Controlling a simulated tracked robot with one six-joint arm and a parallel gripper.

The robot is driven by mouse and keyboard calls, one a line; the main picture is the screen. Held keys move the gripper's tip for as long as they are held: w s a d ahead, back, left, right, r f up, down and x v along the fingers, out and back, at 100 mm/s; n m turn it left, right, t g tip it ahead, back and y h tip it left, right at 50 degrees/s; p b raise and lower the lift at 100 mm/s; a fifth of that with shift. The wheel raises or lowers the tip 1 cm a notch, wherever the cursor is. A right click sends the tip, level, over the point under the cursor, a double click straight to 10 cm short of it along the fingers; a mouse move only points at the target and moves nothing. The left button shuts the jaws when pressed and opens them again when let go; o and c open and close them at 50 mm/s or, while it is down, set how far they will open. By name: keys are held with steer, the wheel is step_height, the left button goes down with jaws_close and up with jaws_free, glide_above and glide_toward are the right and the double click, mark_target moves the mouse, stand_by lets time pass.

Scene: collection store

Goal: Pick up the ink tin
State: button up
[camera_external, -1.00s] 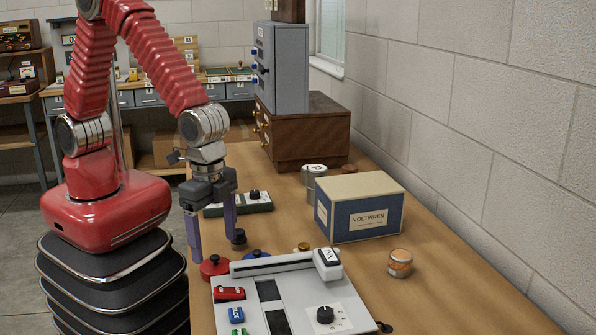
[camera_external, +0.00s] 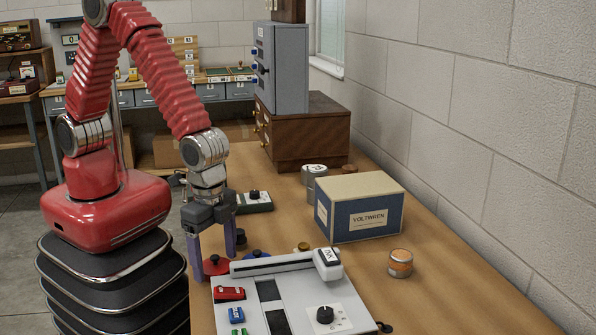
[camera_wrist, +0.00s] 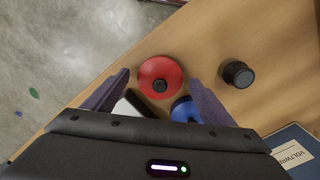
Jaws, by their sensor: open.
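A pale block (camera_external: 328,263) with dark letters that look like INK sits at the right end of a white bar on the grey panel; I cannot tell for sure that it is the ink tin. A small round tin (camera_external: 400,263) with an orange band stands on the table to the right of the panel. A taller silver tin (camera_external: 314,174) stands behind the box. My gripper (camera_external: 214,264) is open and empty, pointing down at the table's left edge, left of the panel. In the wrist view its fingers are spread around a red disc (camera_wrist: 161,73) with a black knob.
The grey panel (camera_external: 284,309) carries switches and a dial. A blue disc (camera_wrist: 186,108) and a black knob (camera_wrist: 238,74) lie near my gripper. A VOLTWREN box (camera_external: 362,207) and a wooden drawer cabinet (camera_external: 310,135) stand behind. The table's right side is mostly clear.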

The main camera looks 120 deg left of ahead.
jaws_close()
stand_by(1.1)
